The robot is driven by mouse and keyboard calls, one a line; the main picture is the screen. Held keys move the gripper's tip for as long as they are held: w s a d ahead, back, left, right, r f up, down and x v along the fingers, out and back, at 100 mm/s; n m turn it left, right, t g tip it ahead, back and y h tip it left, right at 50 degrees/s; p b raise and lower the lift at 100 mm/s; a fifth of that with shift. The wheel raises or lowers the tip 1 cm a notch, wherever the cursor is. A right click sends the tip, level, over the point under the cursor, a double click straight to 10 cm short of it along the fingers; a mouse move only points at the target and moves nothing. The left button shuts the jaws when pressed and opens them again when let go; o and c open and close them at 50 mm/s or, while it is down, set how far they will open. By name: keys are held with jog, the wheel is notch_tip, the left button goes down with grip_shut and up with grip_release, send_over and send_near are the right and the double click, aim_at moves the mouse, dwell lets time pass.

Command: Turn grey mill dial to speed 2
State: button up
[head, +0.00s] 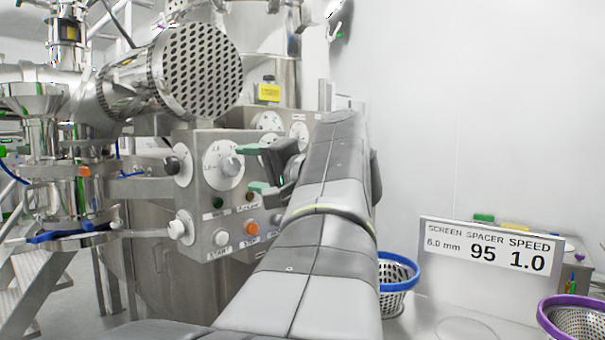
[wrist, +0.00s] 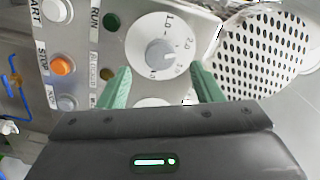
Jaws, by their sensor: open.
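The grey mill dial (head: 230,166) is a round knob on a white scale plate on the steel control panel. In the wrist view the dial (wrist: 160,53) shows between my fingertips, a little beyond them, with marks 1.0 and 2.0 legible around it. I cannot tell where its pointer stands. My gripper (head: 244,168) is open, its green fingers just right of the dial in the head view and apart from it. In the wrist view my gripper (wrist: 161,72) has nothing between its fingers. A sign (head: 490,248) reads screen 6.0 mm, spacer 95, speed 1.0.
Below the dial are an orange stop button (head: 251,228), a white start button (head: 221,239) and small lamps. A black knob (head: 173,166) juts out on the panel's left. The perforated mill cylinder (head: 200,72) hangs above. Blue-rimmed (head: 398,270) and purple-rimmed (head: 578,318) baskets stand right.

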aim_at(234, 167)
jog(key=v, duration=0.8)
jog(key=shift+s+d, duration=0.25)
jog(key=shift+x, duration=6.85)
jog(key=shift+d, duration=0.15)
